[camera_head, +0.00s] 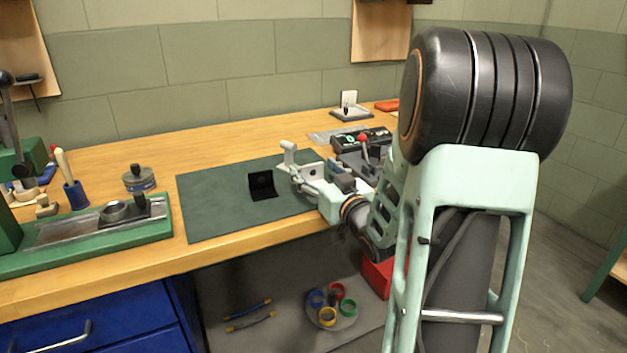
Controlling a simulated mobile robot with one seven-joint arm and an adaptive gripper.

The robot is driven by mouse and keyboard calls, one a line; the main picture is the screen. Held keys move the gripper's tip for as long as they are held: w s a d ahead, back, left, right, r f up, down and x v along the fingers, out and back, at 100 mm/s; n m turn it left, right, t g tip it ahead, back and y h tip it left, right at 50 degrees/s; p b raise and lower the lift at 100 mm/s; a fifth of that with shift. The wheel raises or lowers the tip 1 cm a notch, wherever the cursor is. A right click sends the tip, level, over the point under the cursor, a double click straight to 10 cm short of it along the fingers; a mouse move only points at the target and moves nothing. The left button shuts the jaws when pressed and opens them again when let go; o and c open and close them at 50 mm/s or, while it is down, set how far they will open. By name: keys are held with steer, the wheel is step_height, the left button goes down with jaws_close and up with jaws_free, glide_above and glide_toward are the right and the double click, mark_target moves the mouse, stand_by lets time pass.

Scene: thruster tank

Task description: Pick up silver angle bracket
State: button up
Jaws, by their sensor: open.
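A black angle bracket (262,184) stands on the dark green mat (215,205). A pale silver piece (316,171), which looks like the silver angle bracket, shows just right of it, partly hidden by my gripper (308,175). My gripper is open, low over the right part of the mat, with its fingers close around or beside the silver piece. I cannot tell whether they touch it.
A green fixture with a metal rail (90,232) stands left on the wooden bench. A black box with a red knob (363,140) and a small stand (350,108) are behind my gripper. Colored rings (328,316) lie on a lower shelf. The mat's left part is clear.

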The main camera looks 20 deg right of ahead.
steer(key=shift+w, duration=0.1)
steer(key=shift+c, duration=0.5)
steer(key=c, duration=1.2)
steer(key=shift+o, duration=0.2)
steer(key=shift+r, duration=0.2)
